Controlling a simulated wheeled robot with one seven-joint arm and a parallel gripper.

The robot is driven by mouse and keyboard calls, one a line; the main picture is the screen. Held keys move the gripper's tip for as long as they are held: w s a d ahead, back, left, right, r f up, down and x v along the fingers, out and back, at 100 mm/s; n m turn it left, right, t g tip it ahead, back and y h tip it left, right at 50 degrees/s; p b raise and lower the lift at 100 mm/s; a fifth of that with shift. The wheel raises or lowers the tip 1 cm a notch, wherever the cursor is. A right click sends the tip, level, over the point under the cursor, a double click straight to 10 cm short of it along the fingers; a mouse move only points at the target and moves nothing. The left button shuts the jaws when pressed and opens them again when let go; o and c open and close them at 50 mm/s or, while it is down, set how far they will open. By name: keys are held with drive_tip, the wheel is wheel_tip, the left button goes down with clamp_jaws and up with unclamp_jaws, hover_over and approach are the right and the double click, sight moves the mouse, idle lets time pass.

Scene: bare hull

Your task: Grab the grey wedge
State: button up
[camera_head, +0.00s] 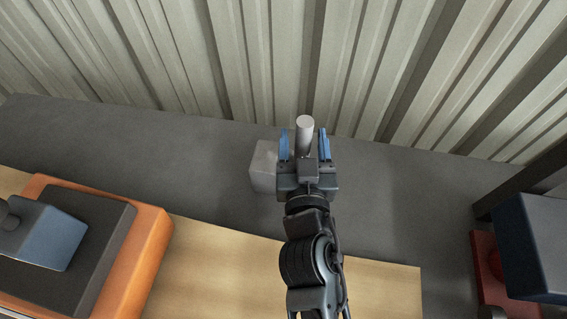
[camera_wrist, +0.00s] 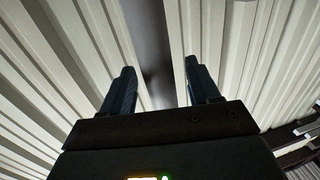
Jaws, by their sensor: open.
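A light grey block (camera_head: 263,166) is on the dark grey surface, just left of my gripper in the head view. It could be the grey wedge, but its right part is hidden behind my gripper and its full shape cannot be told. My gripper (camera_head: 303,131) is open, with its two blue fingers apart and pointing toward the corrugated wall. A light grey cylinder (camera_head: 305,123) shows between the fingers in the head view; I cannot tell its depth relative to them. In the wrist view my gripper (camera_wrist: 158,78) is open, with no block visible between the fingers.
A pale corrugated wall (camera_head: 240,50) rises behind the dark grey surface (camera_head: 400,200). A wooden board (camera_head: 220,262) runs along the front. An orange case (camera_head: 150,250) carrying a blue-grey block (camera_head: 45,238) is at left. A dark blue box (camera_head: 535,245) and a red thing (camera_head: 487,265) are at right.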

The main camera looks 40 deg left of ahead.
drive_tip(key=shift+w+a, duration=0.15)
drive_tip(key=shift+c, duration=0.4)
drive_tip(key=c, duration=1)
clamp_jaws()
drive_tip(key=shift+r, duration=0.1)
